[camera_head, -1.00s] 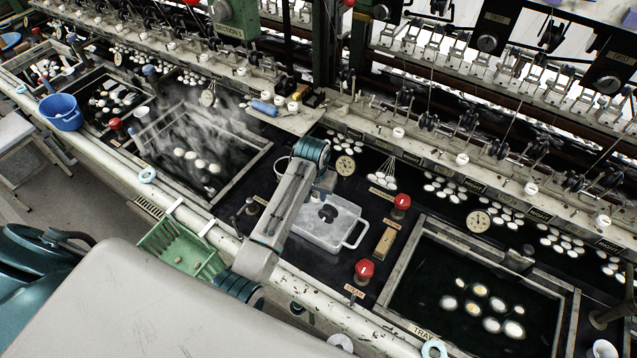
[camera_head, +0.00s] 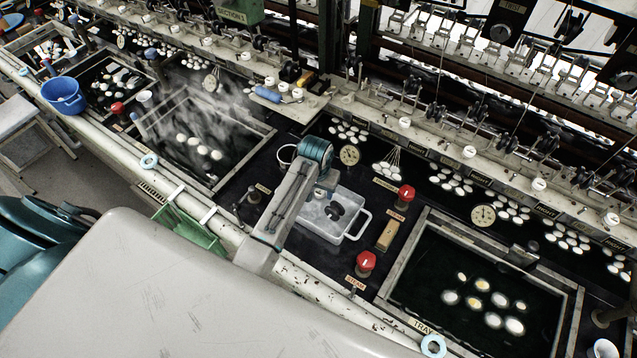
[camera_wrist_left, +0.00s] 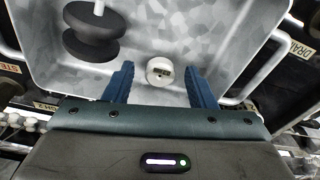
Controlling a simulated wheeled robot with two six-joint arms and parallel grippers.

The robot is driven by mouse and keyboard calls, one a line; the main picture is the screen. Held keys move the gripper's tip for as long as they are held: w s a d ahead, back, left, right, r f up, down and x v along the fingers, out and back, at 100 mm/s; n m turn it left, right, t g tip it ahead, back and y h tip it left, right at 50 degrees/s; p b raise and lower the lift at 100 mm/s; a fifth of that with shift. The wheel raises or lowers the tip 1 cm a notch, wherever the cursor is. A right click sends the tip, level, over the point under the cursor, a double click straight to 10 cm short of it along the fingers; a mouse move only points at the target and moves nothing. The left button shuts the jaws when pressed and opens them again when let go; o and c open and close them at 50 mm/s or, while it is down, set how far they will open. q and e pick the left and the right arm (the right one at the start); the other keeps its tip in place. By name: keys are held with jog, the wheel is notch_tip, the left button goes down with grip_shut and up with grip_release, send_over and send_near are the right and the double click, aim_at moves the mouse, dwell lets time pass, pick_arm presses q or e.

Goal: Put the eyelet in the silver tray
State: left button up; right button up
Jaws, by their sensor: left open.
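The silver tray (camera_head: 322,230) sits on the dark counter between the two basins; its grey inside fills much of the left wrist view (camera_wrist_left: 225,45). A small white round piece with a dark slot, which looks like the eyelet (camera_wrist_left: 159,71), shows against the tray floor between my left fingertips, with a gap to each finger. I cannot tell whether it rests on the floor. My left gripper (camera_wrist_left: 159,75) is open over the tray, fingers pointing in. In the head view the gripper (camera_head: 326,186) is partly hidden by its own wrist. My right gripper is not in view.
A black spool-like piece (camera_wrist_left: 92,32) stands in the tray beside the eyelet. Red knobs (camera_head: 366,261) and a tan block (camera_head: 388,235) lie right of the tray. Water basins with cocoons flank it. A green basket (camera_head: 190,228) hangs at the front edge.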

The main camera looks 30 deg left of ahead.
pick_arm(q)
jog(key=shift+r, duration=0.4)
notch_tip(320, 180, up, 11)
jog(key=s+b, duration=0.1)
jog(key=b, duration=0.2)
jog(key=shift+s, duration=0.2)
jog(key=shift+f, duration=0.15)
